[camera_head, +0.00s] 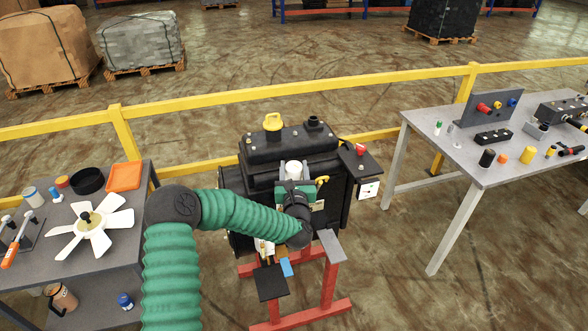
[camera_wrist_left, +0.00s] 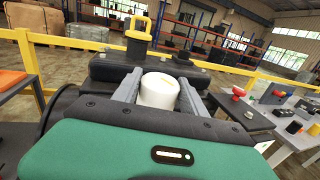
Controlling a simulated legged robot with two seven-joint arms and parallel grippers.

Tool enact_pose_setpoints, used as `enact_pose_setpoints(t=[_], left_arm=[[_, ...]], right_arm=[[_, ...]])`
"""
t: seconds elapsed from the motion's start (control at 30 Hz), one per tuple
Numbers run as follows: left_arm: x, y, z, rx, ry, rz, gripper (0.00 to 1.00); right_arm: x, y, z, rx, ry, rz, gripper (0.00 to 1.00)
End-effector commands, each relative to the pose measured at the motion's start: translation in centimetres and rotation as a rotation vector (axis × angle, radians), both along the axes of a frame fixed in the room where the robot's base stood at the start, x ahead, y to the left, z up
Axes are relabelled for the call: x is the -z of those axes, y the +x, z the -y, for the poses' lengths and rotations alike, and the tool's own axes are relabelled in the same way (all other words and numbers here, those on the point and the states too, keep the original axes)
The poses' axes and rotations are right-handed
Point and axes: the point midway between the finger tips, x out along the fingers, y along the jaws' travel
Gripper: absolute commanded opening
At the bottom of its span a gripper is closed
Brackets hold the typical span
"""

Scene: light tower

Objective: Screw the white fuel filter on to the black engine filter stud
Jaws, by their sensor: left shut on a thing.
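The white fuel filter (camera_head: 292,169) is at the front of the black engine (camera_head: 290,146) in the head view. It also shows in the left wrist view (camera_wrist_left: 159,90), upright between two grey fingers. My left gripper (camera_head: 293,171) is shut on the filter, and its green arm comes in from the left. The gripper also shows in the left wrist view (camera_wrist_left: 158,80). The black filter stud is hidden behind the filter and gripper, so I cannot tell whether the filter touches it. My right gripper is not in view.
The engine stands on a red stand (camera_head: 329,280), with a yellow cap (camera_head: 272,121) on top. A left table (camera_head: 62,250) holds a white fan (camera_head: 93,222) and an orange tray (camera_head: 124,176). A right table (camera_head: 440,160) holds small parts. A yellow rail (camera_head: 210,97) runs behind.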

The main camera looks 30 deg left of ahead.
Motion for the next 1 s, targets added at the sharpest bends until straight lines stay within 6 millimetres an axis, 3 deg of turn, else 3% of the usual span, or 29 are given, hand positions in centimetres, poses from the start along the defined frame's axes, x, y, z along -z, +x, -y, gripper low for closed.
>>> enact_pose_setpoints(t=[0.73,0.77,0.93,1.0], left_arm=[[1.6,0.0,0.0,0.000,0.001,0.002,0.00],[1.6,0.0,0.0,0.000,0.001,0.002,0.51],[1.6,0.0,0.0,0.000,0.001,0.001,0.73],[1.6,0.0,0.0,0.000,0.001,0.001,0.75]], right_arm=[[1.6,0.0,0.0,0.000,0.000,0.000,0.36],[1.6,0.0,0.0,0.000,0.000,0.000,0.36],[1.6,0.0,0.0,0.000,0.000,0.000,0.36],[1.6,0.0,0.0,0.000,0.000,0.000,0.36]])
